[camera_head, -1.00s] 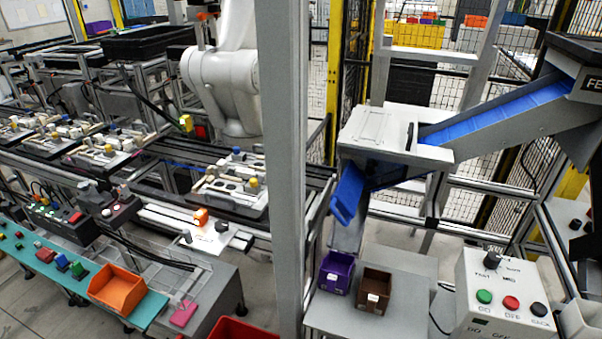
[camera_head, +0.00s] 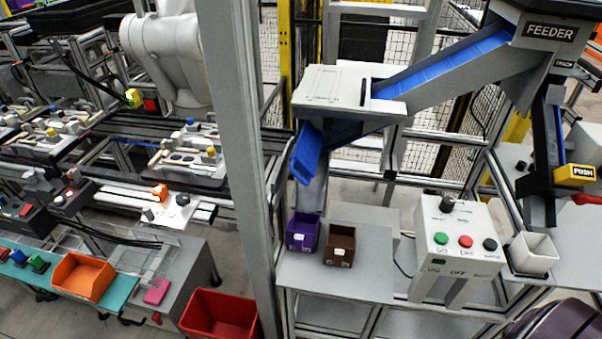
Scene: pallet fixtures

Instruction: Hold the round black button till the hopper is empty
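The round black button (camera_head: 490,244) is on the sloped face of a white control box (camera_head: 425,222), right of a red button (camera_head: 465,241) and a green button (camera_head: 441,238). A black knob (camera_head: 447,205) sits above them. The hopper with the FEEDER label (camera_head: 549,32) is at the top right; its inside is hidden, so I cannot tell what it holds. A blue belt (camera_head: 445,66) slopes down-left from it to a grey housing with a blue chute (camera_head: 306,153). Neither of my grippers is in view.
A purple bin (camera_head: 302,233) and a brown bin (camera_head: 340,246) stand on the grey table below the chute. A white cup (camera_head: 533,255) stands right of the control box, below a yellow PUSH part (camera_head: 575,174). A grey post (camera_head: 240,150) rises left of the table.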

